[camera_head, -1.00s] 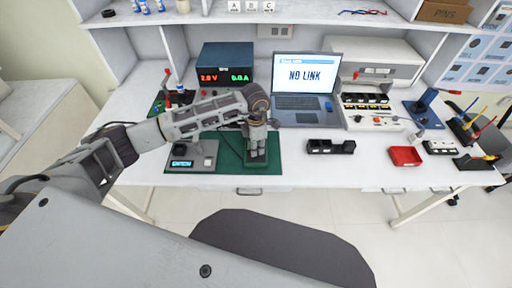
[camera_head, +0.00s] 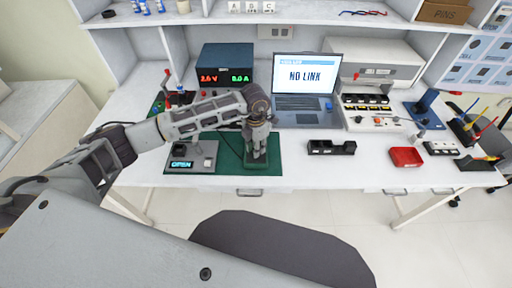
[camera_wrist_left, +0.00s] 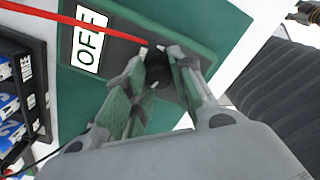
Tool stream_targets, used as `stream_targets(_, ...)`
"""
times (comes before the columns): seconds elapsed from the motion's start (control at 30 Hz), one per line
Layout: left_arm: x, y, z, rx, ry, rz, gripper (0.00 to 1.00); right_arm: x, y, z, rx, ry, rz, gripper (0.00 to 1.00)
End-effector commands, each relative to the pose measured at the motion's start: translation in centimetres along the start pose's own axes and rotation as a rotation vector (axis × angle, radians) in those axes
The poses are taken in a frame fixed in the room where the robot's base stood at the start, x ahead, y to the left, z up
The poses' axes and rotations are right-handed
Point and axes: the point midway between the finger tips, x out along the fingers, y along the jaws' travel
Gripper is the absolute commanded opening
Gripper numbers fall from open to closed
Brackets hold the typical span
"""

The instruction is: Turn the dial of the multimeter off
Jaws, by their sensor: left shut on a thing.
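The multimeter (camera_wrist_left: 205,52) is a dark panel lying on a green mat. In the left wrist view a white label reading OFF (camera_wrist_left: 88,42) shows on it. My left gripper (camera_wrist_left: 160,50) points down at the panel with its fingers shut around a small dark dial (camera_wrist_left: 158,80), which is mostly hidden between them. In the head view my left gripper (camera_head: 257,155) stands over the mat (camera_head: 230,150) and covers most of the multimeter (camera_head: 252,164). I cannot read where the dial points.
A grey box with a lit display reading OPEN (camera_head: 181,164) sits left of the gripper. A power supply (camera_head: 225,65) and a laptop (camera_head: 305,75) stand behind. A black tray (camera_head: 331,147) and a red bin (camera_head: 406,156) lie to the right. A red wire (camera_wrist_left: 75,20) crosses the left wrist view.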

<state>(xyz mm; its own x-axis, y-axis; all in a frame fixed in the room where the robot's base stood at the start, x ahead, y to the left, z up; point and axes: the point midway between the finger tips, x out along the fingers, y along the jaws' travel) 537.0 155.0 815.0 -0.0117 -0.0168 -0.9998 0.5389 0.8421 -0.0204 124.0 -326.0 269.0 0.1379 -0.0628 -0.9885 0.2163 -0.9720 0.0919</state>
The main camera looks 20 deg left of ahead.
Motion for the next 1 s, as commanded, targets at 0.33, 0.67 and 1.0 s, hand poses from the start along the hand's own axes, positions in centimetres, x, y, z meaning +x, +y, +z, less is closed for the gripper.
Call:
stream_targets(0.33,-0.1,0.0,0.1,0.000,-0.002,0.001,0.45,0.1,0.0,-1.8,0.003,0.020,0.000,0.40)
stream_targets(0.67,0.0,0.0,0.0,0.001,-0.001,0.000,0.48,0.0,-0.7,-0.3,0.004,0.005,-0.007,0.40)
stream_targets(1.0,-1.9,0.1,0.1,0.001,-0.002,0.001,0.48,0.0,-0.4,-0.6,0.003,0.007,-0.004,0.40)
